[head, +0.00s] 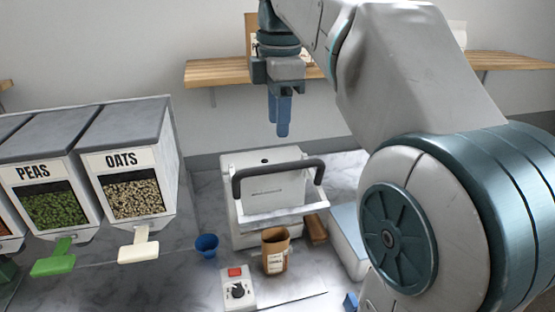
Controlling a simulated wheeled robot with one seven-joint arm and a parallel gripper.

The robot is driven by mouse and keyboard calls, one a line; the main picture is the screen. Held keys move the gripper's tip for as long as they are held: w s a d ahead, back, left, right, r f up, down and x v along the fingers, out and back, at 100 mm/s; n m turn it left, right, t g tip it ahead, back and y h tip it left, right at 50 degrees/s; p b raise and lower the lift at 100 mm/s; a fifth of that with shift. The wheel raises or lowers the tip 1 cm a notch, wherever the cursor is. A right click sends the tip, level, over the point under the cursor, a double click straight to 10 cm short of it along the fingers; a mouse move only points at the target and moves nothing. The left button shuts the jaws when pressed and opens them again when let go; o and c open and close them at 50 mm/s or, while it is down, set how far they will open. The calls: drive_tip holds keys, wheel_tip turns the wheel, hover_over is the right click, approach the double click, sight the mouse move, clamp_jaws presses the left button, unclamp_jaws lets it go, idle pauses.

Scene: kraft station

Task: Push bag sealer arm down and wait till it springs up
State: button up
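The bag sealer (268,180) is a white box standing on the marble counter in the head view. Its dark handle arm (280,167) stands raised across the front of the box. A brown paper bag (276,252) stands upright in front of the sealer, with its label facing me. My gripper (279,115) hangs above and behind the sealer, with its blue fingers pointing down. The fingers look close together, and I see nothing between them. The gripper is apart from the handle.
Dispensers of peas (50,180) and oats (130,165) stand at the left. A blue cup (206,245) and a control box with a red button (236,283) are near the sealer. A wooden shelf (222,72) runs along the back wall. My arm hides much of the right side.

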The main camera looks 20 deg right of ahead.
sight(278, 165)
drive_tip(key=f, duration=0.9)
drive_tip(key=shift+w, duration=0.25)
clamp_jaws()
